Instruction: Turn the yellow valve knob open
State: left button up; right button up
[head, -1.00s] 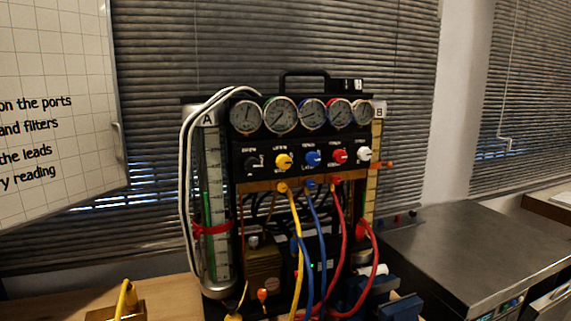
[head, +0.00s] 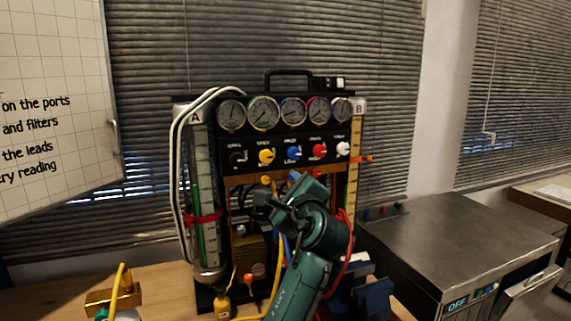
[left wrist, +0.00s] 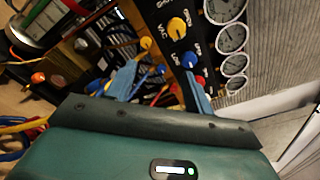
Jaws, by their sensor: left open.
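The yellow valve knob (head: 266,157) is on the dark control panel, second from the left in the row of knobs under the gauges. It also shows in the left wrist view (left wrist: 176,30), beyond the fingertips. My left gripper (head: 277,190) is in front of the rig, below the knob row, its blue fingers spread and apart from the yellow knob. In the left wrist view the open fingers (left wrist: 158,78) have nothing gripped between them. The knob is not hidden by the gripper. My right gripper is not in view.
A blue knob (head: 293,153), a red knob (head: 319,151) and a white knob (head: 343,148) sit right of the yellow one. Several gauges are above. A yellow lead (head: 277,260) and other leads hang below. A metal-topped unit (head: 450,240) stands at the right.

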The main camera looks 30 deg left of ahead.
aim_at(267, 157)
pick_arm(q)
jog(key=shift+g+y, duration=0.3)
jog(key=shift+y, duration=0.3)
jog(key=w+a+r+p, duration=0.1)
jog(key=w+a, duration=0.1)
jog(key=a, duration=0.1)
jog(key=w+a+r, duration=0.1)
jog(key=w+a, duration=0.2)
jog(key=w+a+r+p, duration=0.1)
jog(key=w+a+r, duration=0.1)
jog(key=a, duration=0.1)
jog(key=shift+w+a+p, duration=0.25)
jog(key=shift+p, duration=0.1)
jog(key=shift+w+a, duration=0.2)
jog(key=shift+w+a+f, duration=0.15)
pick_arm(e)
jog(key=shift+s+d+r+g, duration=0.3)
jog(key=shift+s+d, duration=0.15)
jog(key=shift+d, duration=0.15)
pick_arm(q)
jog(key=c, duration=1)
jog(key=shift+o, duration=0.2)
